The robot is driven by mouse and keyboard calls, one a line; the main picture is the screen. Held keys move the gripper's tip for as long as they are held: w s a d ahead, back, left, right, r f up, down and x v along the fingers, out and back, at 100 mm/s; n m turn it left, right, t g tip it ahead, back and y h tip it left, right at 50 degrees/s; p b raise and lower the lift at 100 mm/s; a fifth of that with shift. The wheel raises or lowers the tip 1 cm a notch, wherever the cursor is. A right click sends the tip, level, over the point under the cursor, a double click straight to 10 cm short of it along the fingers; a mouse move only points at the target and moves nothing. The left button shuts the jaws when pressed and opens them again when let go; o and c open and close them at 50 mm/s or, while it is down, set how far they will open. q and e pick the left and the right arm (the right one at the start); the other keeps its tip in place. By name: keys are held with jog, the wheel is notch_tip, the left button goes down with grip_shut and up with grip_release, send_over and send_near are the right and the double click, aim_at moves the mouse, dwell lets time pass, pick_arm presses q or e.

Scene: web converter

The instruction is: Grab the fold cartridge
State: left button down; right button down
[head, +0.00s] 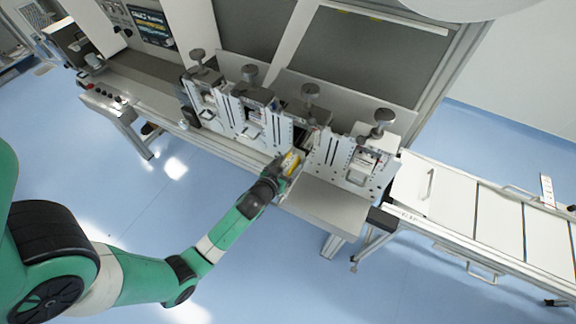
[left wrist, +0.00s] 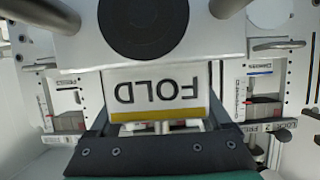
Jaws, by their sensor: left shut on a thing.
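The fold cartridge (left wrist: 156,92) fills the middle of the left wrist view. Its white label reads FOLD upside down, with a yellow band along the lower edge. In the head view the cartridge (head: 291,163) shows as a small yellow and white piece at the front of the machine. My left gripper (head: 282,168) is shut on it, at the gap between the upright plates. In the left wrist view the dark gripper body (left wrist: 155,148) lies right below the label, and the fingertips are mostly hidden. My right gripper is not in view.
Upright slotted plates (head: 325,148) stand on both sides of the cartridge. Several round-topped knobs (head: 311,90) rise behind it. A bare metal shelf (head: 335,207) lies to the right, and a white conveyor (head: 480,215) is farther right. The blue floor in front is open.

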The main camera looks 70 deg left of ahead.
aim_at(285, 162)
pick_arm(q)
jog(key=shift+r, duration=0.5)
notch_tip(285, 162, up, 3)
jog(key=shift+f+p, duration=0.2)
jog(key=shift+p, duration=0.45)
jog(key=s+r, duration=0.1)
jog(key=r, duration=0.1)
jog(key=s+d+r+p, duration=0.1)
jog(key=s, duration=0.1)
jog(key=s+d+r, duration=0.1)
jog(key=r, duration=0.1)
jog(key=shift+s+r+p, duration=0.2)
jog(key=shift+r+p, duration=0.1)
jog(key=shift+r, duration=0.05)
jog(key=s+a+v, duration=0.1)
jog(key=v, duration=0.8)
jog(key=shift+s+r, duration=0.25)
jog(key=shift+s, duration=0.05)
